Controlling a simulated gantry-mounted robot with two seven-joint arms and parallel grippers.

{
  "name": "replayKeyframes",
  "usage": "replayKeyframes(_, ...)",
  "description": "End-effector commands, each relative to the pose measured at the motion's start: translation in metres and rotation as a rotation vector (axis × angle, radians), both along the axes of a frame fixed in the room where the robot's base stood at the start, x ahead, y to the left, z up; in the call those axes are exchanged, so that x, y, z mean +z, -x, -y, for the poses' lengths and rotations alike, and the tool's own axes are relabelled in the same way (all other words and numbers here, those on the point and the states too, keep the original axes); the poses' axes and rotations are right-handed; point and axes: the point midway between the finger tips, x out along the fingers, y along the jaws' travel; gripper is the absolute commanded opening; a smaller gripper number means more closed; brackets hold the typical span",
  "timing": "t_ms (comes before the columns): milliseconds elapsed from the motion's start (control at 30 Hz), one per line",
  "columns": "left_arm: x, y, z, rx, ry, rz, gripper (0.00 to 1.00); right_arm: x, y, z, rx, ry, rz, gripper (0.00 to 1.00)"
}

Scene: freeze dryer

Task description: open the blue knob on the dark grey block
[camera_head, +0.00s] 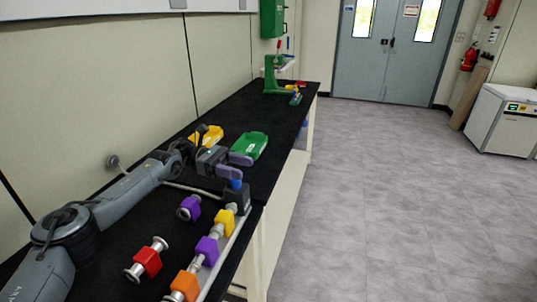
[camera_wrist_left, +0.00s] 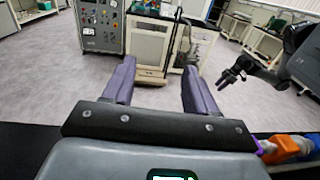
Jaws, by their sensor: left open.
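The dark grey block (camera_head: 237,197) sits on the black bench near its front edge, at the far end of a row of coloured connectors. The blue knob (camera_head: 236,184) is on top of the block. My left gripper (camera_head: 236,165) is open, with its purple fingers apart, just beyond and above the knob in the head view. The lower finger looks close to the knob; I cannot tell if they touch. In the left wrist view my left gripper (camera_wrist_left: 160,88) has nothing between its fingers, and the knob does not show. My right gripper (camera_wrist_left: 237,75) appears small and dark there.
The row holds yellow (camera_head: 224,222), purple (camera_head: 207,250) and orange (camera_head: 185,285) connectors. A loose red connector (camera_head: 147,262) and purple connector (camera_head: 189,208) lie nearby. A green tray (camera_head: 249,147) and yellow tray (camera_head: 207,136) lie beyond the gripper.

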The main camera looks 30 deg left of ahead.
Motion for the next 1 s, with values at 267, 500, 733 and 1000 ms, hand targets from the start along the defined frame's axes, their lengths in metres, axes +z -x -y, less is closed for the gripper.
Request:
replayKeyframes(267,0.034,0.001,0.053,-0.004,0.001,0.001,0.57,0.02,0.0,0.002,0.004,0.007,0.0,0.43)
replayKeyframes(500,0.053,0.0,0.087,-0.002,0.001,0.001,0.57,0.029,0.0,0.002,0.006,0.008,0.0,0.43)
replayKeyframes(733,0.06,0.0,0.102,-0.001,0.0,0.0,0.57,0.032,0.0,0.002,0.004,0.007,0.0,0.43)
replayKeyframes(1000,0.061,0.0,0.105,0.0,0.0,0.0,0.57,0.032,0.0,0.0,0.001,0.001,0.0,0.43)
